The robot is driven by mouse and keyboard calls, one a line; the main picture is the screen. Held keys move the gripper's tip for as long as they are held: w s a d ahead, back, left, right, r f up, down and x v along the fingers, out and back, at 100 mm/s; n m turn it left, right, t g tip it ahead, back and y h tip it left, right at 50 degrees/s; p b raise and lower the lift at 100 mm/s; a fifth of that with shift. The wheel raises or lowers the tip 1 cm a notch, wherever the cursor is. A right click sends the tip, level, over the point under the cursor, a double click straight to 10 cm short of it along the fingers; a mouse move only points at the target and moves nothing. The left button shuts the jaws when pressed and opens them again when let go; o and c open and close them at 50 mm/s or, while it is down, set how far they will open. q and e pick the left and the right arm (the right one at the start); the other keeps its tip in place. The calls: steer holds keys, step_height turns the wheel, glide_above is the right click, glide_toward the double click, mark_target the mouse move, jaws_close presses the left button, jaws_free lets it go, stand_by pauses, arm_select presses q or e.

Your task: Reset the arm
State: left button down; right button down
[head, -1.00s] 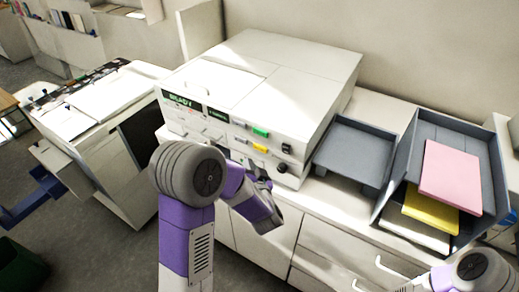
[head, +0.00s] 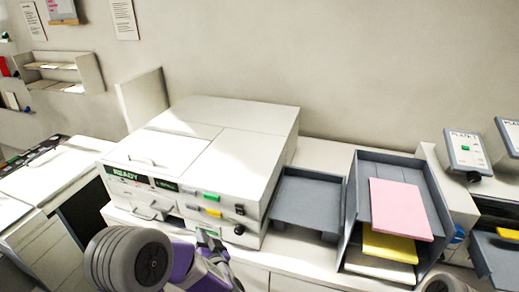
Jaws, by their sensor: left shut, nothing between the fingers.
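My left arm comes in at the bottom, left of centre, with a grey joint and purple links. My left gripper (head: 208,240) is at its end, small and dark, close to the front of the white machine (head: 198,165), below its coloured buttons. It is shut, with nothing seen in it. I cannot tell whether it touches the machine. Only a rounded grey piece of my right arm shows at the bottom right edge; my right gripper is out of view.
The machine shows a green READY display (head: 127,174). To its right are a grey tray (head: 308,203) and a grey bin holding a pink stack (head: 400,209) and a yellow stack (head: 389,244). Control panels (head: 466,150) stand at far right. A wall shelf (head: 62,71) hangs at left.

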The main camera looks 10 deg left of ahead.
arm_select(q)
steer(key=s+d+f+g+h+b, duration=0.1)
steer(key=d+f+h+b, duration=0.15)
steer(key=f, duration=0.65)
steer(key=s+d+f+g+h+b, duration=0.15)
steer(key=d+f+h, duration=0.25)
steer(key=f, duration=0.5)
steer(key=s+d+f+g+h+b, duration=0.1)
steer(key=s+d+f+g+h, duration=0.2)
steer(key=f, duration=0.6)
steer(key=s+d+f+n+g+h+b, duration=0.1)
steer(key=s+d+f+g+h, duration=0.1)
steer(key=s+d+f, duration=0.3)
steer(key=s+d+f+g+h+b, duration=0.2)
steer(key=s+d+f+g+h, duration=0.1)
steer(key=s+f, duration=0.4)
steer(key=s+d+g, duration=0.1)
steer(key=s, duration=0.1)
steer(key=shift+s+d+n, duration=0.35)
steer(key=shift+n, duration=0.05)
steer(key=shift+f+h, duration=0.1)
steer(key=shift+h, duration=0.15)
